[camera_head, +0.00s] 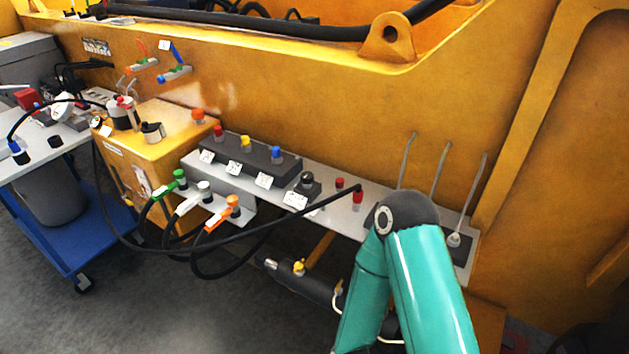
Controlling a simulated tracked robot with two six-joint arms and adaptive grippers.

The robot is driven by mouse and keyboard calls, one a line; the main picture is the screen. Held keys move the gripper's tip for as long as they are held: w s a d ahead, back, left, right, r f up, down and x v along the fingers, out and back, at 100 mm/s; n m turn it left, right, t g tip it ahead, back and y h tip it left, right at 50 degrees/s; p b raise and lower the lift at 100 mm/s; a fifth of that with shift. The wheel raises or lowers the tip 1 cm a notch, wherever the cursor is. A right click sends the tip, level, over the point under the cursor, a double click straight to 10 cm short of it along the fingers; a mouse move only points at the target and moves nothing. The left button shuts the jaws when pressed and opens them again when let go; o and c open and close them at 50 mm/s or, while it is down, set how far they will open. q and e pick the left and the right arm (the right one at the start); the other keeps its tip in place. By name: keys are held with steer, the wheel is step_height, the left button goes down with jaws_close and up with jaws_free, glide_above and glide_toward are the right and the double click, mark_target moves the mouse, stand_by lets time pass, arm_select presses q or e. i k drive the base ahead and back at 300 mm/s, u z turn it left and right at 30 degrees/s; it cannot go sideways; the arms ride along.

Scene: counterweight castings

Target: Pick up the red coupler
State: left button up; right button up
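A red coupler (357,199) stands roughly upright on the grey ledge, at the end of a black hose (290,220). A short red fitting (339,183) sits on the ledge just left of it. Whether the coupler is joined to anything beneath is too small to tell. Another red piece (27,97) lies on the cart at the far left. A bent teal arm of mine rises from the bottom right, its elbow close to the right of the red coupler. Neither gripper shows.
The ledge (330,207) runs along the yellow machine wall. It carries a dark block with red, yellow and blue caps (276,152). Green, white and orange couplers (232,203) with black hoses stand in front. Three upright rods (440,160) rise at right. A blue cart (60,235) stands left.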

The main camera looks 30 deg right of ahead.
mark_target(358, 194)
steer(key=i, duration=0.9)
steer(key=z, duration=0.55)
